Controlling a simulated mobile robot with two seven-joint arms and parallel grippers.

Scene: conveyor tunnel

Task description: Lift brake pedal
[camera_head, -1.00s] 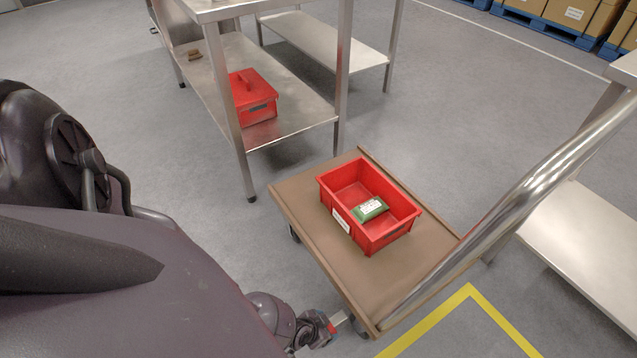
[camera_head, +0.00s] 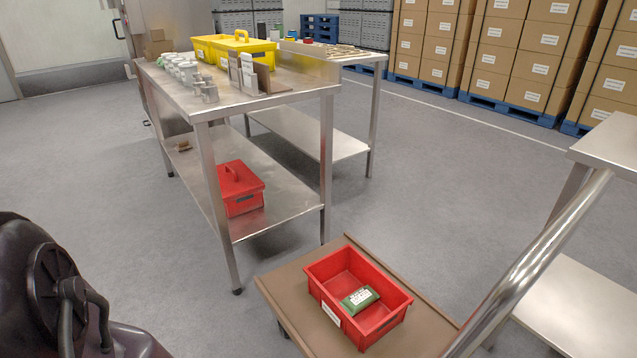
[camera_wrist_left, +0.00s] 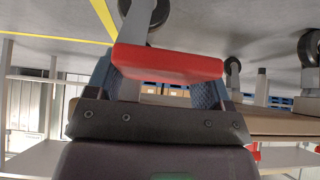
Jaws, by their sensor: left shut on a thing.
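The brake pedal (camera_wrist_left: 168,62) is a red bar on a grey arm, seen in the left wrist view, where the picture looks upside down. My left gripper (camera_wrist_left: 158,80) is shut on it, with a blue finger at each side. The trolley (camera_head: 283,290) has a brown deck and a metal push handle (camera_head: 540,250); its wheels (camera_wrist_left: 145,15) show in the left wrist view close to the pedal. In the head view the pedal and my left gripper are out of the picture. My right gripper is in neither view.
A red bin (camera_head: 400,302) with a green pack (camera_head: 360,297) stands on the trolley. A steel table (camera_head: 300,95) with yellow boxes and small items stands behind it, a red lidded box (camera_head: 240,190) on its lower shelf. Another steel table (camera_head: 580,290) is at right. Floor at left is clear.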

